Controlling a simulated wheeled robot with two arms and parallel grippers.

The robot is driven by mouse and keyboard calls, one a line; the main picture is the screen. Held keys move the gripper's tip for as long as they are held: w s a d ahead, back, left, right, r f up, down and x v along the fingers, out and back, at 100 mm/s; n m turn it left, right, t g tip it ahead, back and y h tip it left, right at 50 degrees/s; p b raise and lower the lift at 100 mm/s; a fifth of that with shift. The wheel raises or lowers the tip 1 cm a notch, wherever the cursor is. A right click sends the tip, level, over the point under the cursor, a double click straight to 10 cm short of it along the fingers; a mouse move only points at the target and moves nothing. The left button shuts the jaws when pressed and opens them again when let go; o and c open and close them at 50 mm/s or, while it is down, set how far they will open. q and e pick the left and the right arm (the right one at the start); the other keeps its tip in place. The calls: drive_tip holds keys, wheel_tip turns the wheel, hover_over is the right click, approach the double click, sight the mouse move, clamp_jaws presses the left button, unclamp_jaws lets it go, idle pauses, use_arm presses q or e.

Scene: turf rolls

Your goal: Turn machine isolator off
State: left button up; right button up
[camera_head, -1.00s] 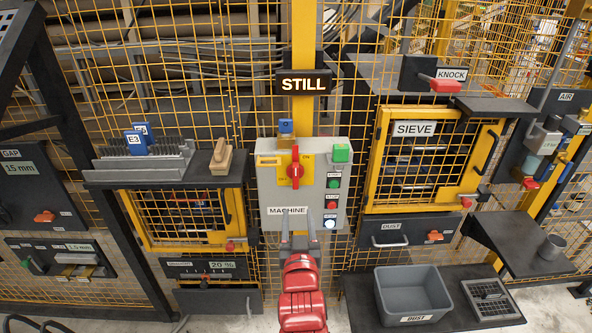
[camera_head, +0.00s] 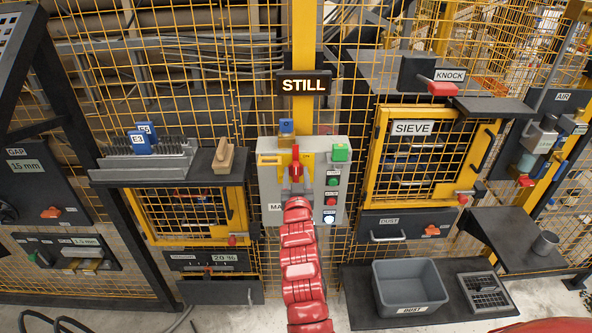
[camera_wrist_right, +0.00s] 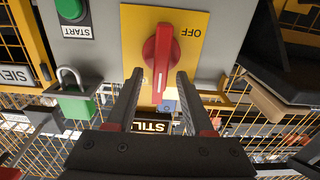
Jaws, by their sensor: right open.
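The machine isolator is a red rotary handle (camera_head: 295,161) on a yellow plate, on the grey machine box (camera_head: 267,190). In the right wrist view, which is upside down, the red handle (camera_wrist_right: 161,58) stands upright on the yellow plate (camera_wrist_right: 193,60) marked OFF at one side. My right gripper (camera_head: 296,186) is at the handle, its arm covering part of the MACHINE label. In the wrist view its two open fingers (camera_wrist_right: 159,78) lie one on each side of the handle, with gaps visible. I cannot tell whether they touch it. My left gripper is out of view.
Green, red and white buttons (camera_head: 331,198) run down the box's right side, close to my arm. A green padlock (camera_head: 340,152) is at its top right corner. A STILL sign (camera_head: 303,84) hangs above. A caged shelf (camera_head: 165,180) is left, the SIEVE door (camera_head: 372,190) right.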

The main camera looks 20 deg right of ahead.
drive_tip(key=shift+w+d+f, duration=0.1)
drive_tip(key=shift+w, duration=0.35)
clamp_jaws()
